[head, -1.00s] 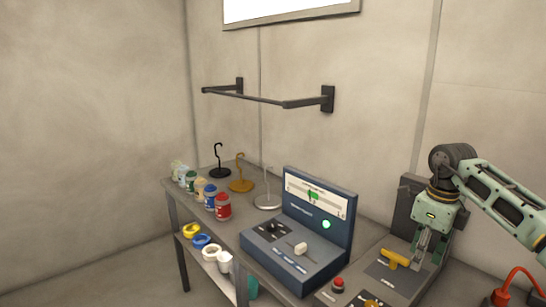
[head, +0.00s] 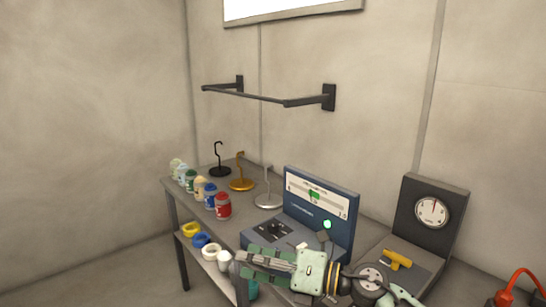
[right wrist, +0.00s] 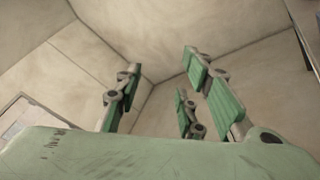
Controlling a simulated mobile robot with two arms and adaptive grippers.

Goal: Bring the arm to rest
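My right gripper (head: 240,264) is at the bottom middle of the head view and points left, in front of the blue console (head: 330,215). Its arm comes in from the lower right. In the right wrist view its green fingers (right wrist: 165,72) stand well apart with nothing between them, and only bare wall shows beyond. The gripper hides part of the console's front and the bench edge. My left gripper is not in view.
A yellow handle (head: 398,259) sits on a panel with a round gauge (head: 432,212). Coloured jars (head: 223,206) and hooked stands (head: 241,184) line the bench. Tape rolls lie on the lower shelf. A black rail (head: 262,98) is on the wall. A red object (head: 520,285) is lower right.

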